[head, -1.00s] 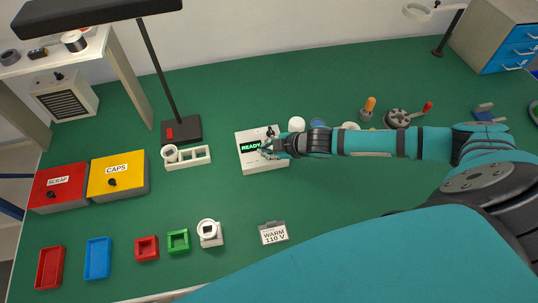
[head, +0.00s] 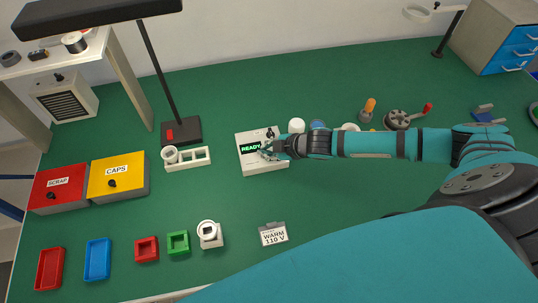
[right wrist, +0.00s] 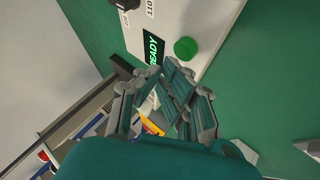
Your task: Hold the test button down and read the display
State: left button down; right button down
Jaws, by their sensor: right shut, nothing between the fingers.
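The white test box (head: 262,166) stands on the green bench in the middle of the head view. Its dark display (head: 249,148) reads READY in green letters, and the display also shows in the right wrist view (right wrist: 152,50). A round green button (right wrist: 186,48) sits beside the display in the right wrist view. My right gripper (head: 268,152) is shut and empty over the box. In the right wrist view its fingertips (right wrist: 162,72) are close to the display and button; they appear apart from the button. My left gripper is not in view.
A card reading WARM 110 V (head: 273,234) lies in front of the box. A white rack (head: 188,160) and lamp base (head: 181,130) stand to the left. A yellow CAPS bin (head: 118,176) and red SCRAP bin (head: 59,188) are further left. Bench between box and card is clear.

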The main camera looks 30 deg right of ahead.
jog(key=shift+f, duration=0.45)
jog(key=shift+f, duration=0.45)
dwell(1.9)
jog(key=shift+r, duration=0.1)
jog(key=shift+r+p, duration=0.8)
notch_tip(320, 180, up, 5)
jog(key=p, duration=0.5)
dwell(0.5)
